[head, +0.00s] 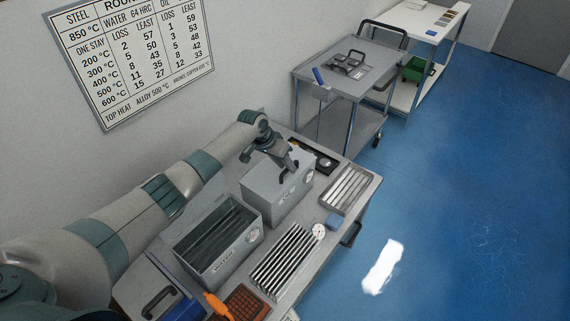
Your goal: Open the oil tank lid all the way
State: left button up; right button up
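A dark handle (289,180) shows by the lid's right edge. My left gripper (290,165) reaches over the lid from behind and points down, close to the handle. Whether it touches the handle, and whether its fingers are open, is too small to tell. My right gripper is not in view.
An open water tank (184,250) with dark slots stands to the left. Racks of metal bars (282,262) and (349,188) lie in front and to the right. A grey cart (310,73) stands beyond.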

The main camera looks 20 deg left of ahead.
pick_arm(q)
grip_shut()
